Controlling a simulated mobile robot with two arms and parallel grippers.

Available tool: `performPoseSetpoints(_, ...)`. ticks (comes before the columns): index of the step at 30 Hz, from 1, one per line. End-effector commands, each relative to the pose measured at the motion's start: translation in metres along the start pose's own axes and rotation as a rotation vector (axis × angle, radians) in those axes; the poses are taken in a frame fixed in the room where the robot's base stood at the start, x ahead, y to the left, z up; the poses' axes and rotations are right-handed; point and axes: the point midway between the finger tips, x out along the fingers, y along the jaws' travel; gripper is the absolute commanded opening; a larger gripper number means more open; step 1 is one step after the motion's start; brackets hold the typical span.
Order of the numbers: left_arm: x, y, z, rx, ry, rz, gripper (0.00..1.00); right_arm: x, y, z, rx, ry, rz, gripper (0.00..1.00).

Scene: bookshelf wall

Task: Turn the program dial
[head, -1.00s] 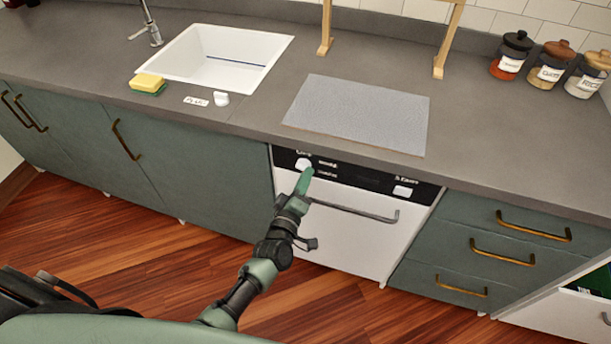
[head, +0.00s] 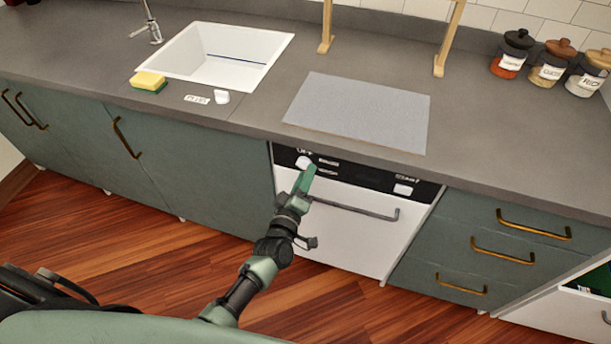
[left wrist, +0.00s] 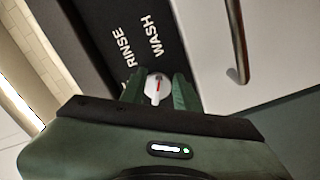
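The program dial (head: 303,162) is a small white knob at the left end of the dishwasher's black control panel (head: 345,173). In the left wrist view the dial (left wrist: 158,88) has a red pointer mark, which points up in the picture, toward the WASH label (left wrist: 152,36); the RINSE label (left wrist: 128,48) is beside it. My left gripper (head: 306,177) reaches the panel from below. In the left wrist view its green fingers (left wrist: 158,94) flank the dial closely and look shut on it. My right gripper is not in view.
The white dishwasher door (head: 340,235) has a protruding bar handle (head: 352,210) just right of my gripper. A white button (head: 403,189) sits at the panel's right end. The countertop (head: 255,115) overhangs above. Drawers (head: 500,250) with brass handles stand to the right.

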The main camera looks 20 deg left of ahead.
Motion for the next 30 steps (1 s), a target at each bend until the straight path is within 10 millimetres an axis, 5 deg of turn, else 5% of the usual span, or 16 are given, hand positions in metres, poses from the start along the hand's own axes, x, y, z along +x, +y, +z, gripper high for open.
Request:
performPoseSetpoints(16, -0.071, -0.001, 0.001, 0.000, -0.001, -0.001, 0.31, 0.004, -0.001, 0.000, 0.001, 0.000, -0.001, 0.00)
performPoseSetpoints(30, -0.078, 0.000, 0.000, 0.000, 0.000, 0.000, 0.31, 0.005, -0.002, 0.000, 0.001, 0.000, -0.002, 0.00)
